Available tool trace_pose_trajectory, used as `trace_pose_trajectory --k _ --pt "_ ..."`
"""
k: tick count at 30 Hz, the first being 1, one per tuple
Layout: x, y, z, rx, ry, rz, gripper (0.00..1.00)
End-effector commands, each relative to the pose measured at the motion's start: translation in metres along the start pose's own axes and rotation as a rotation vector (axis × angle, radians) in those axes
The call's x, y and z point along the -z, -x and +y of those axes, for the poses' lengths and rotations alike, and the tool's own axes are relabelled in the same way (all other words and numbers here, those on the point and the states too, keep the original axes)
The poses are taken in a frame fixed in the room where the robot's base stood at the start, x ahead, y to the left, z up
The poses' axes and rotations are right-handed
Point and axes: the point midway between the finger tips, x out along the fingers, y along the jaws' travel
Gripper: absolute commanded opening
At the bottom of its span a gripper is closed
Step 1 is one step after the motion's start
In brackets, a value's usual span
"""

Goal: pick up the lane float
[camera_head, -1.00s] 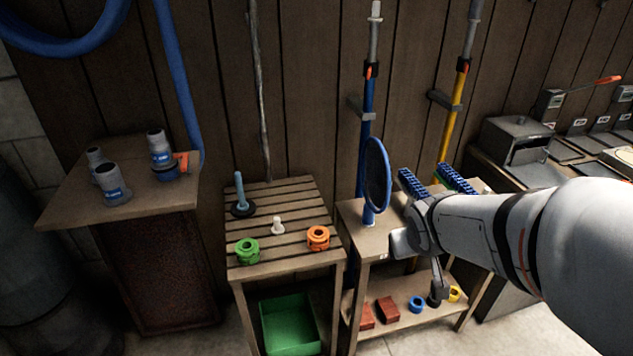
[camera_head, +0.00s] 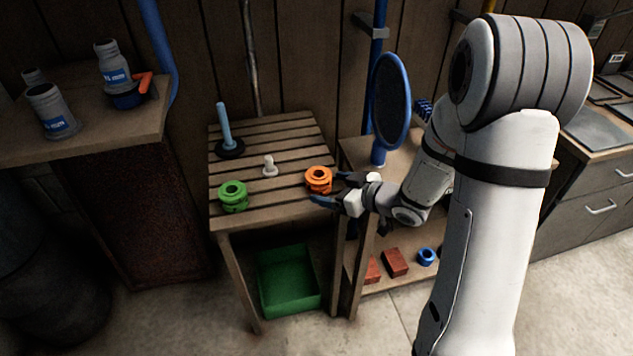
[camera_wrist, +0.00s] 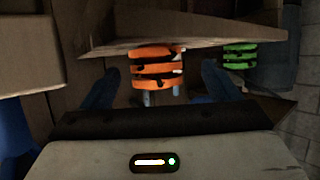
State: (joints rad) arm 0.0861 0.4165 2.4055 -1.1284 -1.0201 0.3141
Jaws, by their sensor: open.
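An orange ribbed ring-shaped float (camera_head: 318,180) sits at the right edge of a slatted wooden table (camera_head: 270,135). A green float (camera_head: 233,195) of the same shape sits at the table's front left. My gripper (camera_head: 325,190) is open and empty at the table's right edge, its blue fingers pointing left at the orange float. The green float (camera_wrist: 240,55) is farther off to the right there. I cannot tell whether either finger touches the orange float.
A white peg (camera_head: 269,167) and a light-blue rod on a black base (camera_head: 228,142) stand on the same table. A green bin (camera_head: 288,280) lies below. A blue oval net (camera_head: 391,100) stands on the neighbouring shelf to the right. Grey bottles (camera_head: 52,110) stand on the left cabinet.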

Motion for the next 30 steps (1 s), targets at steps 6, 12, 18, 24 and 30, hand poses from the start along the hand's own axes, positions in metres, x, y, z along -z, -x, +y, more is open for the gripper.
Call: trace_pose_trajectory --k 6,12,18,24,30 --pt "0.005 -0.033 0.005 0.006 0.005 0.000 0.83" --pt "0.006 -0.053 0.004 0.004 0.004 -0.001 0.83" --pt "0.007 -0.054 0.005 0.003 0.004 -0.001 0.83" --pt "0.007 -0.054 0.004 0.003 0.004 -0.001 0.69" --pt "0.007 -0.054 0.004 0.004 0.004 -0.001 0.53"
